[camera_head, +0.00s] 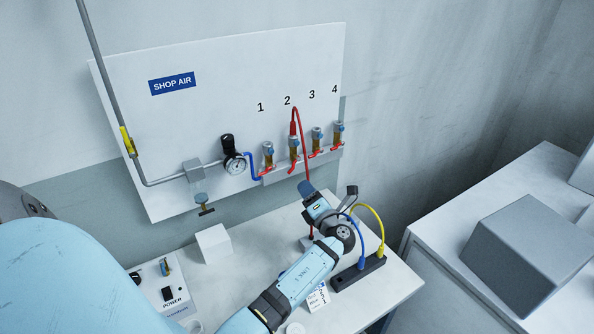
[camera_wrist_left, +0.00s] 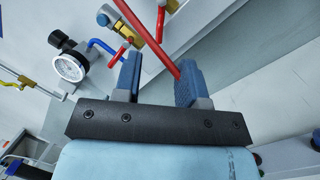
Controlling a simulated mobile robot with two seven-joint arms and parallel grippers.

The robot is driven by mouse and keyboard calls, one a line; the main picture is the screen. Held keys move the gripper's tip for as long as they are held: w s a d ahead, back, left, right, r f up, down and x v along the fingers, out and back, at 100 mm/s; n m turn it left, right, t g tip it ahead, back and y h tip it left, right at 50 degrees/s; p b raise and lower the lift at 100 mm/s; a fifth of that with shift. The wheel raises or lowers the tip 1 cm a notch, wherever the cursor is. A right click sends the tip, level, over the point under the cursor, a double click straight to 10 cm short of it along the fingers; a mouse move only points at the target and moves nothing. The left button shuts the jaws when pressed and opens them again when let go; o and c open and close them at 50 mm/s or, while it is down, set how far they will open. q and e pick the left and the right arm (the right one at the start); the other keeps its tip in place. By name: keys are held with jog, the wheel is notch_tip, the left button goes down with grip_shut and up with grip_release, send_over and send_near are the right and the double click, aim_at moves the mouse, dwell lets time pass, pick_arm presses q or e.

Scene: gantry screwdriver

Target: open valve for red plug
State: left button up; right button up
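A white wall board (camera_head: 190,110) carries a row of brass valves with red levers, marked 1 to 4. A red plug (camera_head: 293,128) sits upright in the top of valve 2 (camera_head: 294,150), and its red hose loops down to the bench. The red lever (camera_head: 293,168) of valve 2 slants at its base. My left gripper (camera_head: 306,188) is below the valves, in front of the board. In the left wrist view its two blue-grey fingers (camera_wrist_left: 158,80) stand apart with no object gripped. The red hose (camera_wrist_left: 150,38) crosses to the right finger; contact is unclear. My right gripper is out of view.
A pressure gauge (camera_head: 235,163) and blue hose (camera_head: 251,165) are left of valve 1. A white block (camera_head: 214,243) and a power box (camera_head: 160,287) are on the bench. A black holder (camera_head: 357,274) bears blue and yellow plugs. A grey box (camera_head: 520,240) stands right.

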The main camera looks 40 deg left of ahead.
aim_at(294, 165)
pick_arm(q)
jog(key=x, duration=0.7)
jog(key=shift+w+a, duration=0.2)
jog(key=shift+a, duration=0.15)
jog(key=shift+r, duration=0.1)
jog(key=shift+c, duration=0.5)
